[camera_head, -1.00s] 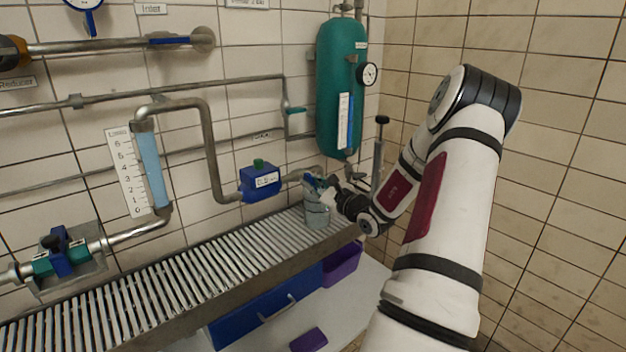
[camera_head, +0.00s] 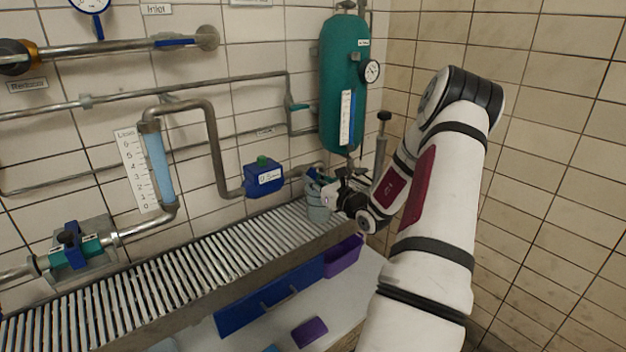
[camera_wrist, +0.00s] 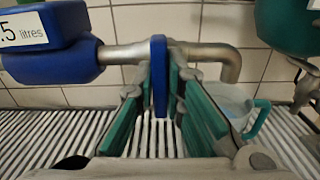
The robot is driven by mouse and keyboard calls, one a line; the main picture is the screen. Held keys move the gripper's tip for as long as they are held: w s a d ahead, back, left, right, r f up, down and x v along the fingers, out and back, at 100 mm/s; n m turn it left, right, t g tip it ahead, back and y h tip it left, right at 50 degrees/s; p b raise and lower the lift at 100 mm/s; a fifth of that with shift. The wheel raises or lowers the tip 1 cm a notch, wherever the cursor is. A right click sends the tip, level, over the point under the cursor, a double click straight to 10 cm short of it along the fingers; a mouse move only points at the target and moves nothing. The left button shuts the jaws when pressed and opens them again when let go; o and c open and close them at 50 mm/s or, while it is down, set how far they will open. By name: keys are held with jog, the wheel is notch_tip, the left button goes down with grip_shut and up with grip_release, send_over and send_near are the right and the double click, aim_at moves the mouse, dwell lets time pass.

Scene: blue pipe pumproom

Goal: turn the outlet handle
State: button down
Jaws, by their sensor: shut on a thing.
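The outlet handle (camera_wrist: 158,75) is a blue upright lever on the metal outlet pipe (camera_wrist: 210,54), in the middle of the wrist view. My gripper (camera_wrist: 160,90) has its teal-padded fingers on both sides of the lever and is shut on it. In the head view, my gripper (camera_head: 337,192) is at the outlet beside the tank, and it largely hides the handle. A blue meter (camera_head: 264,177) with a litres label sits on the pipe to the left.
The slatted metal rack (camera_head: 200,262) runs along the wall below the pipes. A teal tank (camera_head: 343,85) with a gauge hangs above the outlet. The tiled wall (camera_head: 545,150) lies to the right of my arm. Blue and purple bins (camera_head: 343,257) are below the rack.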

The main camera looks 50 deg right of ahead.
jog(key=c, duration=1.7)
grip_release()
jog(key=shift+s, duration=0.1)
jog(key=v, duration=1.2)
